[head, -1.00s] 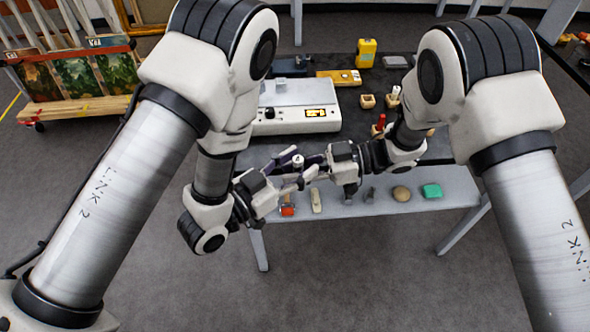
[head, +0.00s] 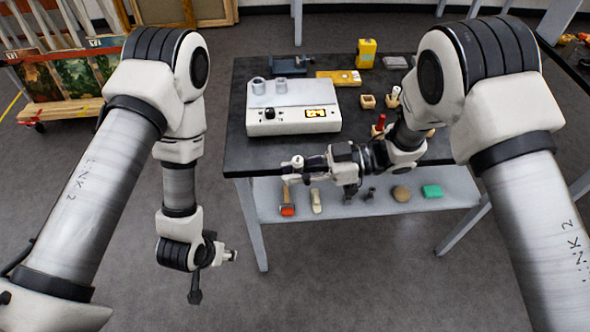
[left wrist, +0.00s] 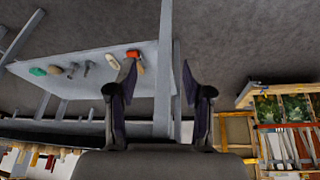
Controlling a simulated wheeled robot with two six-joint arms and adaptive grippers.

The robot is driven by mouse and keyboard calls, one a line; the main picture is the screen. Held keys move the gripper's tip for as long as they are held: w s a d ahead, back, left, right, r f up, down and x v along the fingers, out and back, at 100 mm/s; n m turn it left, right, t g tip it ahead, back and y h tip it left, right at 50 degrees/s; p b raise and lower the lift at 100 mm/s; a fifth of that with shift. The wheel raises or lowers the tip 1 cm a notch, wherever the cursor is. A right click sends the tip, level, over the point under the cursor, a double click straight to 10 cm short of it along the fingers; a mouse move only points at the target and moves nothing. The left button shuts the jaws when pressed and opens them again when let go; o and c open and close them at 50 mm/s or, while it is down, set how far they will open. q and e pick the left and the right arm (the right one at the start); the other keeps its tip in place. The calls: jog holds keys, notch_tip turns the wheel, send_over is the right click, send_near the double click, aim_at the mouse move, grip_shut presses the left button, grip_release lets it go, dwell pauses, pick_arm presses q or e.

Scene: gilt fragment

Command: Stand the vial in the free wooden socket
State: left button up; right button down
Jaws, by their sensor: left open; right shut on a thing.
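My right gripper (head: 300,167) is shut on the vial, off the table's front left edge. Only the vial's pale top (head: 297,161) shows clearly; the fingers hide most of the rest. A wooden socket block (head: 367,101) with a dark, empty-looking hole stands on the table behind my right forearm. A second wooden block (head: 394,102) beside it holds a white-topped piece. My left gripper (head: 213,273) hangs left of the table, away from the vial. In the left wrist view its fingers (left wrist: 157,82) are spread and empty.
A white device (head: 292,118) with a lit display stands on the dark tabletop. A red piece (head: 380,122) stands near my right wrist. A yellow bottle (head: 366,52) is at the back. The lower shelf (head: 340,208) holds several small items. Floor is clear around my left gripper.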

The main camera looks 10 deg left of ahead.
jog(key=shift+d, duration=0.25)
jog(key=shift+w+d+m+t, duration=0.2)
jog(key=shift+m+t, duration=0.5)
jog(key=shift+t, duration=0.3)
jog(key=w+d+f+m+t+h, duration=0.2)
jog(key=w+d+m+t+h, duration=0.55)
jog(key=d+m+t, duration=0.65)
jog(key=d+m+t+h, duration=0.3)
jog(key=d+m+h, duration=0.2)
jog(key=d+h, duration=0.5)
pick_arm(q)
jog(key=s+a+f+g, duration=0.1)
jog(key=s+f+g, duration=0.2)
jog(key=s, duration=0.6)
jog(key=shift+s+a+g, duration=0.4)
jog(key=shift+g, duration=0.2)
pick_arm(e)
jog(key=s+d+f+y, duration=0.2)
jog(key=s+f, duration=0.2)
jog(key=f, duration=0.1)
jog(key=shift+s+f, duration=0.15)
jog(key=shift+s, duration=0.15)
jog(key=shift+w+a, duration=0.1)
